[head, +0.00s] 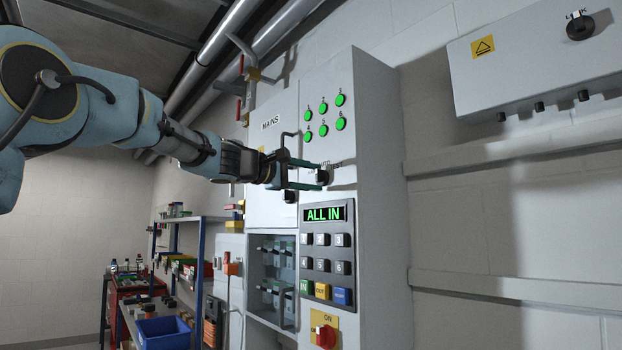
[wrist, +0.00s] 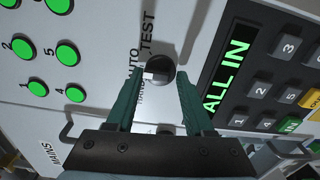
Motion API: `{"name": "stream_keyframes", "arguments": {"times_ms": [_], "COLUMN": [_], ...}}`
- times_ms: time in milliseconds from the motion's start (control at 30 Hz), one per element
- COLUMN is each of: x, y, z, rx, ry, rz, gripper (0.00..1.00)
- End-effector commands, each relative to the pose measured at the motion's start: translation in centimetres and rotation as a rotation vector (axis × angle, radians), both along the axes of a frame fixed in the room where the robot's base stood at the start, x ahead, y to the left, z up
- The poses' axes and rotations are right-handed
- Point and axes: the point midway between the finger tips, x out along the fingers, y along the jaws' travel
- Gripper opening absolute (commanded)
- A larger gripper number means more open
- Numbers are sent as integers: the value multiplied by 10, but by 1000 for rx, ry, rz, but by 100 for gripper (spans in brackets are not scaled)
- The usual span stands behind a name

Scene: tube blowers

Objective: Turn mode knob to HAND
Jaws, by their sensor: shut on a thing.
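The mode knob (wrist: 160,69) is a dark round knob with a pale block-like mark on its left side in the wrist view. It sits on the grey cabinet front beside the printed words TEST and AUTO; a third word is partly covered by a finger, and which word the knob points at is hard to tell. The knob also shows in the head view (head: 323,176). My gripper (wrist: 166,75) has its two green fingers on either side of the knob and is shut on it. In the head view my gripper (head: 319,176) reaches the cabinet from the left.
Green lamps (head: 324,117) are above the knob. Below it are a display (head: 326,214) reading ALL IN, a keypad (head: 327,253) and a red switch (head: 326,336). A bent handle (head: 283,141) stands out near my gripper. Shelves (head: 187,265) are behind at left.

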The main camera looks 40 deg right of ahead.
Motion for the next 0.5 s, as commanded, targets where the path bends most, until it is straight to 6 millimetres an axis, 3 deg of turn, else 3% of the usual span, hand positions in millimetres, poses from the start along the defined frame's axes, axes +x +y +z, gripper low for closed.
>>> {"name": "stream_keyframes", "arguments": {"times_ms": [33, 500], "x": [-3, -2], "y": [1, 1], "z": [12, 12], "rx": [-16, -2], "ry": [13, 272], "rz": [-1, -2], "gripper": [0, 0]}}
